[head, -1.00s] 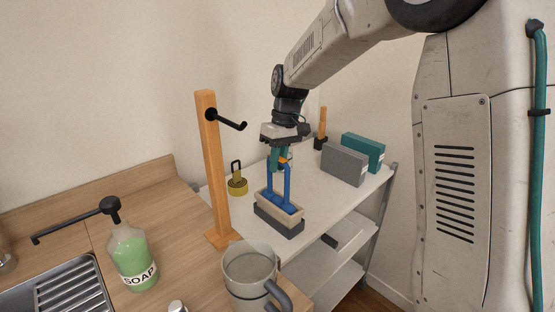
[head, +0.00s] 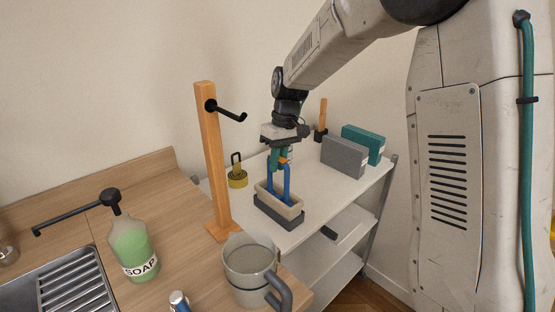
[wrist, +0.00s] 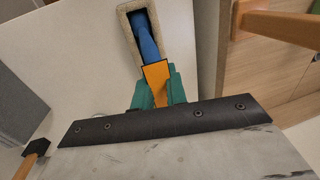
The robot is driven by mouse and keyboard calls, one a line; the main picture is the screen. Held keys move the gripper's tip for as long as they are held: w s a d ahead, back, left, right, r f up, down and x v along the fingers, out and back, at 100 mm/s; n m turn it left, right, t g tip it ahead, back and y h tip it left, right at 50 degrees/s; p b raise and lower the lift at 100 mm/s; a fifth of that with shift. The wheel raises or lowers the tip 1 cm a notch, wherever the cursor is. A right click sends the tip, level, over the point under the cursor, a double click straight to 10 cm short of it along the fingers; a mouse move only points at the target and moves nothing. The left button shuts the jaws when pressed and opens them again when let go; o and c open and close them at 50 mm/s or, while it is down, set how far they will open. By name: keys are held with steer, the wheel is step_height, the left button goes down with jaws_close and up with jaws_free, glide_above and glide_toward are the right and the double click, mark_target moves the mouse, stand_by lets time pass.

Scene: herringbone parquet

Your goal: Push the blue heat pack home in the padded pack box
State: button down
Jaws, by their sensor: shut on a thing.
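The blue heat pack (head: 287,182) has upright blue bars and an orange grip (head: 285,161) on top. It stands in the padded pack box (head: 292,211), a beige-rimmed box on a dark base on the white shelf top. Its lower body is down inside the walls, and its underside is hidden. My gripper (head: 280,160), with teal fingers, is above the box and shut on the orange grip. The wrist view shows the orange grip (wrist: 157,78) between the teal fingers, with blue (wrist: 146,38) inside the padded rim (wrist: 123,12).
A wooden post (head: 212,155) with a black hook stands left of the box. Grey (head: 343,157) and teal (head: 363,144) boxes stand to the right. A mug (head: 247,265) and soap bottle (head: 133,250) are on the counter.

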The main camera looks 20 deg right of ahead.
steer(key=shift+f, duration=0.1)
steer(key=c, duration=1.3)
jaws_free()
steer(key=shift+c, duration=0.2)
step_height(320, 180, up, 8)
steer(key=d, duration=0.1)
steer(key=shift+w+d+f, duration=0.15)
steer(key=shift+w+d, duration=0.05)
steer(key=shift+w, duration=0.05)
steer(key=shift+m+g, duration=0.4)
steer(key=shift+m, duration=0.4)
steer(key=s, duration=0.1)
steer(key=s+f, duration=0.2)
steer(key=shift+s+d, duration=0.2)
steer(key=shift+s, duration=0.1)
steer(key=s+d+r+m+t+h, duration=0.1)
steer(key=s+r+m+t+h, duration=0.1)
steer(key=s, duration=2.9)
steer(key=shift+r+m+t, duration=0.4)
steer(key=shift+r+t, duration=0.1)
steer(key=shift+r, duration=0.2)
